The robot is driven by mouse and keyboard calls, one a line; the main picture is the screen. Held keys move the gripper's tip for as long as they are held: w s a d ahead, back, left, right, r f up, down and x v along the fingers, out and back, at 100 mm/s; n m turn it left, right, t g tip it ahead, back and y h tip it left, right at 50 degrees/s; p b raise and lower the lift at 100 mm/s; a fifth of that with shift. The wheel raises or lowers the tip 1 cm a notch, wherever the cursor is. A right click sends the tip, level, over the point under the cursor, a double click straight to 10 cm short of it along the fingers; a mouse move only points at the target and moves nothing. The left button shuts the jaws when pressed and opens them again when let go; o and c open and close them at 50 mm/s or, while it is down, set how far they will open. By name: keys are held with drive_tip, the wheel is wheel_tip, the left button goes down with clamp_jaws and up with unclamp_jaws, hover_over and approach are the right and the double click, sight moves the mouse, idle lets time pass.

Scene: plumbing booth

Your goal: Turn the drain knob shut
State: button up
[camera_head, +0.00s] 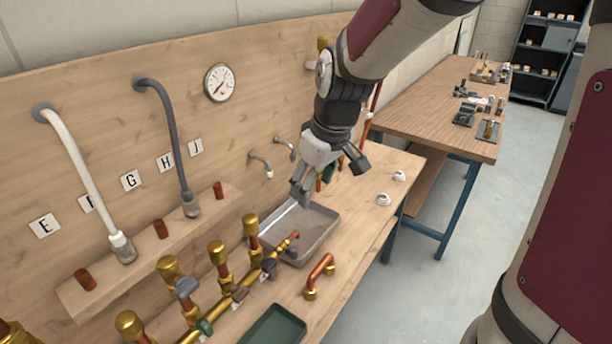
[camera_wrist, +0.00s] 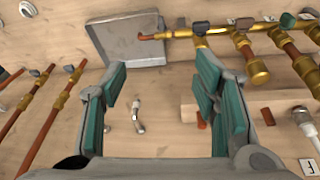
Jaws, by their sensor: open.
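A brass manifold (camera_head: 222,306) runs along the bench and ends in a copper spout (camera_head: 292,239) over a grey tray (camera_head: 332,222). A dark grey knob (camera_head: 268,269) sits nearest the spout; it also shows in the wrist view (camera_wrist: 200,28). A brown-red knob (camera_head: 239,293) and a green knob (camera_head: 205,327) follow along the pipe. No label shows which is the drain knob. My gripper (camera_head: 328,180) is open and empty above the far side of the tray, apart from the knobs. In the wrist view its spread fingers (camera_wrist: 162,72) have the tray and manifold beyond them.
Vertical brass valves (camera_head: 218,256) rise beside the manifold. Wall taps (camera_head: 260,165), hoses (camera_head: 168,130) and a gauge (camera_head: 219,83) are behind. Bench space around the white fittings (camera_head: 384,199) is mostly clear.

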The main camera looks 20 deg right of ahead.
drive_tip(key=shift+c, duration=1.3)
drive_tip(key=shift+w+a+f, duration=0.1)
drive_tip(key=shift+w+f, duration=0.1)
drive_tip(key=shift+f, duration=0.1)
drive_tip(key=shift+c, duration=1.2)
drive_tip(key=n+g+h+b, duration=0.2)
drive_tip(key=g+b, duration=0.1)
drive_tip(key=b, duration=0.7)
approach(295, 250)
drive_tip(key=f, duration=0.7)
drive_tip(key=d+f+b, duration=0.1)
drive_tip(key=f, duration=0.2)
drive_tip(key=shift+w+f, duration=0.1)
drive_tip(key=shift+f, duration=0.05)
drive_tip(key=shift+c, duration=0.5)
drive_tip(key=shift+d, duration=0.1)
clamp_jaws()
